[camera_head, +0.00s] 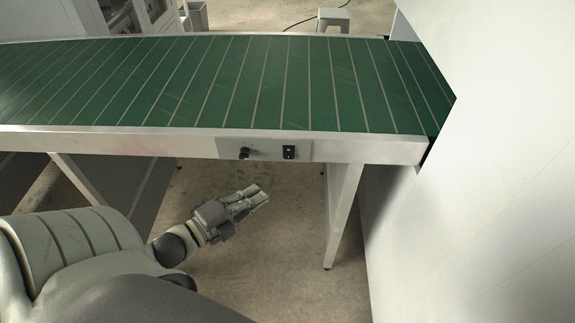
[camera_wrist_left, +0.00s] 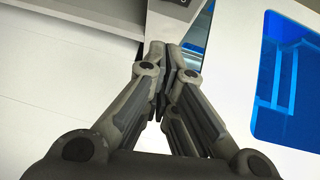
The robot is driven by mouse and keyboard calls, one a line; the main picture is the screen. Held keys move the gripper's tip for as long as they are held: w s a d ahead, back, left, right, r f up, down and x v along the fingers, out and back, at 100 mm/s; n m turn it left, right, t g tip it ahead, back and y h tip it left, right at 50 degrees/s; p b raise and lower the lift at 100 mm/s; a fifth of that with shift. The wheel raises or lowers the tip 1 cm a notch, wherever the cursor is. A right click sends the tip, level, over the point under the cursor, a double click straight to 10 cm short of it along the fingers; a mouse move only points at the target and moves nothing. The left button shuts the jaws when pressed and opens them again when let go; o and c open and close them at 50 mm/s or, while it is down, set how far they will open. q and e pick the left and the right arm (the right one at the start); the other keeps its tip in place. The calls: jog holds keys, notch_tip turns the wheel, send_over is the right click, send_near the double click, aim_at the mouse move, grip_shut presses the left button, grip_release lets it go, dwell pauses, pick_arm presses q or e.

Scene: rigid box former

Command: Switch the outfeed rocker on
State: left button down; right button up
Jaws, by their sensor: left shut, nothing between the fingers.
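The outfeed rocker (camera_head: 289,152) is a small black switch with a pale mark, on a grey plate (camera_head: 266,150) on the conveyor's front side rail. Its on or off position is too small to tell. My left gripper (camera_head: 262,193) is shut and empty, in front of and below the plate in the head view, apart from the rocker. In the left wrist view the fingers (camera_wrist_left: 166,58) are together, and part of a grey plate with a dark fitting (camera_wrist_left: 183,2) shows at the top edge. My right gripper is not in view.
A black knob (camera_head: 244,153) sits left of the rocker. The green conveyor bed (camera_head: 230,85) runs above, with a leg (camera_head: 341,210) at the right. A large white panel (camera_head: 490,190) closes off the right. A blue recess (camera_wrist_left: 290,85) shows in the wrist view.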

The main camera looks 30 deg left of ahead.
aim_at(289, 153)
pick_arm(q)
jog(key=w+f+p, duration=0.1)
jog(key=w+p, duration=0.1)
jog(key=w, duration=1.1)
jog(key=shift+d+f, duration=0.15)
jog(key=shift+f, duration=0.1)
jog(key=shift+w, duration=0.1)
jog(key=shift+w+f+t+b, duration=0.1)
jog(key=shift+w+t+b, duration=0.2)
jog(key=shift+b, duration=0.45)
